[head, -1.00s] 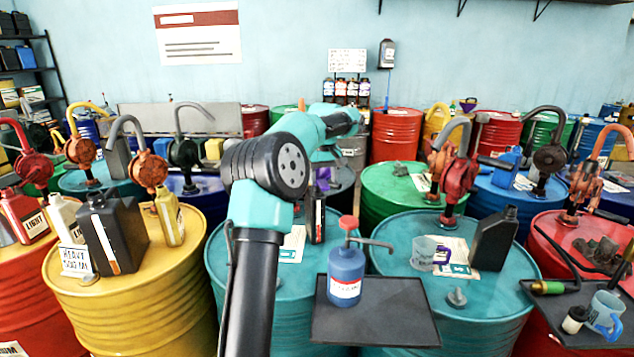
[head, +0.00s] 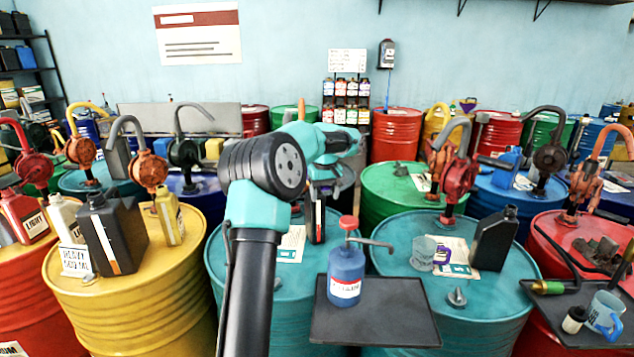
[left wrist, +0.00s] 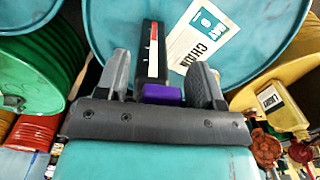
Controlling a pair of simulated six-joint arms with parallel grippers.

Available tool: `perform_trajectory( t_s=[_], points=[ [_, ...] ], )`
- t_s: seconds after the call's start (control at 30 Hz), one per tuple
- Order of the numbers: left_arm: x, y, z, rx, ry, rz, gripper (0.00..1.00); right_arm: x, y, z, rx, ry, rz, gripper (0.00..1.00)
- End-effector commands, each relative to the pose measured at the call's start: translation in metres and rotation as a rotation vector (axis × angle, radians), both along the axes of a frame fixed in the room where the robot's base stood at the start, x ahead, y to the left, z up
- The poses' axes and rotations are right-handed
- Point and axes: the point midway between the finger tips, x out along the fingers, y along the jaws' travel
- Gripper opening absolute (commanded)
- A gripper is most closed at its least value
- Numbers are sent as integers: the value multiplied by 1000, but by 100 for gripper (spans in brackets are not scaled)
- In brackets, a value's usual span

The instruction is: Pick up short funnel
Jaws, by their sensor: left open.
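My left gripper (head: 322,182) reaches over the left teal drum. In the left wrist view my left gripper (left wrist: 160,80) is open, with one finger on each side of a dark bottle (left wrist: 153,45). A purple piece (left wrist: 162,95) sits at the near end of that bottle, between the fingers; I cannot tell whether it is a cap or the short funnel. In the head view the dark bottle (head: 316,222) stands on the drum, its top hidden by the gripper. A small purple funnel-like shape (head: 468,104) shows far back. My right gripper is not in view.
A blue pump bottle (head: 346,272) stands on a dark tray (head: 400,325) in front. A clear mug (head: 423,254) and black jug (head: 493,240) stand on the right teal drum (head: 400,235). A yellow drum (head: 150,300) with containers is at left. A paper (head: 292,243) lies beside the bottle.

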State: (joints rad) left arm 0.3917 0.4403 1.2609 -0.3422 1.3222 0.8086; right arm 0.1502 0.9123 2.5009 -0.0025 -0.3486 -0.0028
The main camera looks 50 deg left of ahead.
Motion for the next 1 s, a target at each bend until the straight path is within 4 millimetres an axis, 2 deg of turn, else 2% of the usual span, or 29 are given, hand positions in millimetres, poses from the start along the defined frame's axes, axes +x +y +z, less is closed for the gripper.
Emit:
perform_trajectory(
  t_s=[0.37, 0.9, 1.0],
  points=[
    [0, 0, 0, -1, 0, 0, 62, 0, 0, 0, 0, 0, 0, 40],
    [0, 0, 0, -1, 0, 0, 10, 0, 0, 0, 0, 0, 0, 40],
    [0, 0, 1, 0, 0, 0, 8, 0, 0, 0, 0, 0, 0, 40]
  ],
)
